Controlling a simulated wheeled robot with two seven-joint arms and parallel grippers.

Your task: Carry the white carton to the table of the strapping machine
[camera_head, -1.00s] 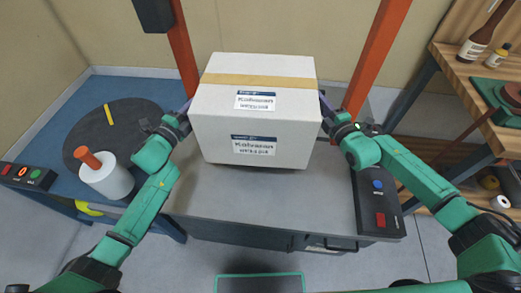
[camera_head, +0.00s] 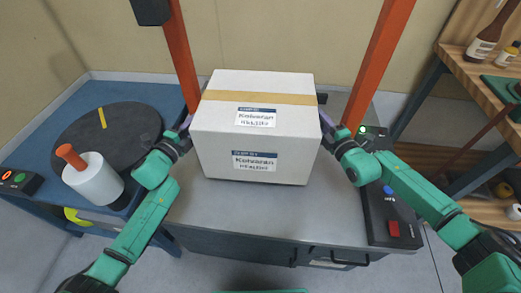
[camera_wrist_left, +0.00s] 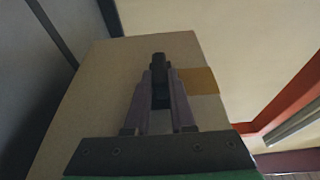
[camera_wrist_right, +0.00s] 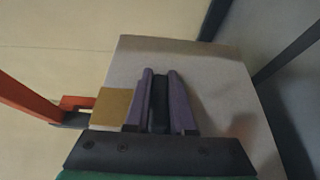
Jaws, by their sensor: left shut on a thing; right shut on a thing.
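The white carton (camera_head: 225,135) has a tan tape strip and printed labels. It is upright between my two grippers, over the grey table of the strapping machine (camera_head: 290,220). Whether its underside touches the table I cannot tell. My left gripper (camera_head: 184,130) is at the carton's left side, and the left wrist view shows its fingers (camera_wrist_left: 160,85) against that side. My right gripper (camera_head: 328,128) is at the right side, and its fingers (camera_wrist_right: 158,95) show in the right wrist view. Both are shut on the carton; what the fingers grip is partly hidden.
Orange posts of the machine rise behind the carton at left (camera_head: 182,60) and right (camera_head: 378,65). A control box (camera_head: 390,215) sits at the table's right edge. Left is a blue stand with a dark turntable (camera_head: 105,135) and white roll (camera_head: 95,182). Wooden shelves (camera_head: 480,75) stand right.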

